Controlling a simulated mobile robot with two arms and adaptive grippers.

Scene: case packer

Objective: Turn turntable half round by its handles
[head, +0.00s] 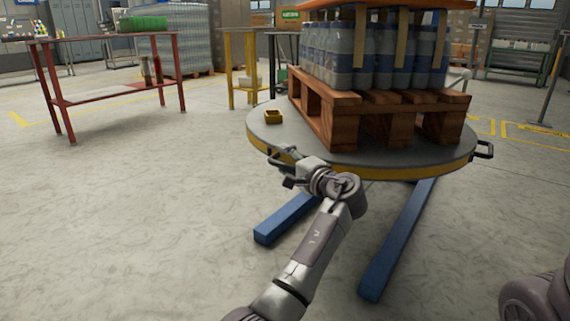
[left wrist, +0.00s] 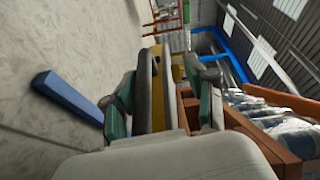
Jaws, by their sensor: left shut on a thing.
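My left gripper (head: 289,167) is at the near left edge of the turntable, shut on a dark handle (left wrist: 144,92). In the left wrist view the gripper's fingers (left wrist: 165,100) stand on either side of that handle. Another dark handle (head: 485,150) sticks out at the right edge, free. My right gripper is out of view.
Blue floor legs (head: 398,240) reach out from under the turntable. A red-framed table (head: 110,40) stands back left. The floor at left is clear.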

